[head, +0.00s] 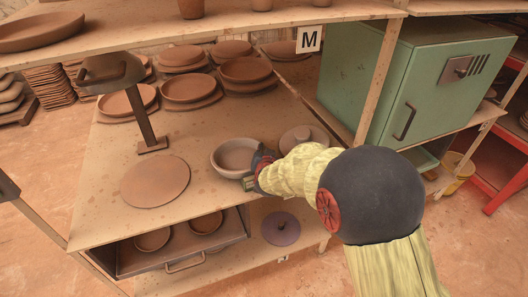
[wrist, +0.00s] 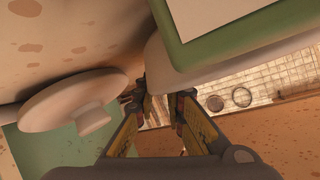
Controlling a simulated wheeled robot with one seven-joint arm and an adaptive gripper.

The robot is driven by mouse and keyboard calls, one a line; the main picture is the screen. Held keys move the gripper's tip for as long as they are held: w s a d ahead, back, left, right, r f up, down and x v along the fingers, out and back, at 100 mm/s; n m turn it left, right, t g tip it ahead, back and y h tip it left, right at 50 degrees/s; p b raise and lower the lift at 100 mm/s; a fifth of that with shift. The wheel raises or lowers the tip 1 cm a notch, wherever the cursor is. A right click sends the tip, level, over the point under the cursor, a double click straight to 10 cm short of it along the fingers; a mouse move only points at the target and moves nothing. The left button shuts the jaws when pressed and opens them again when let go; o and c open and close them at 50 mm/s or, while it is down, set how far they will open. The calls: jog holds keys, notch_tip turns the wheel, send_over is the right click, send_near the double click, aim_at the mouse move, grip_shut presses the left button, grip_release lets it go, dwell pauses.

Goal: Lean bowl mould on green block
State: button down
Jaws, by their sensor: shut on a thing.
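The bowl mould (head: 238,157), a round bowl with a pale rim and brown inside, sits on the wooden table near its front right, apparently flat. My gripper (head: 256,172) is at its right side, shut on its rim; the hand hides part of that side. In the wrist view the fingers of my gripper (wrist: 163,105) are close together, and their exact contact is unclear. No small green block shows clearly in the head view. A green-edged, pale-centred piece (wrist: 187,22) shows in the wrist view; I cannot tell if it is the green block.
A flat brown disc (head: 155,181) lies to the left, beside a metal stand (head: 146,125). Several clay plates fill the back. A large green cabinet (head: 380,85) and a wooden post (head: 379,80) stand to the right.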

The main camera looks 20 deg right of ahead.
jog(key=shift+s+f, duration=0.1)
jog(key=shift+f, duration=0.45)
jog(key=c, duration=1.8)
grip_release()
jog(key=shift+o, duration=0.2)
jog(key=v, duration=1.2)
jog(key=shift+r, duration=0.1)
jog(key=shift+a, duration=0.1)
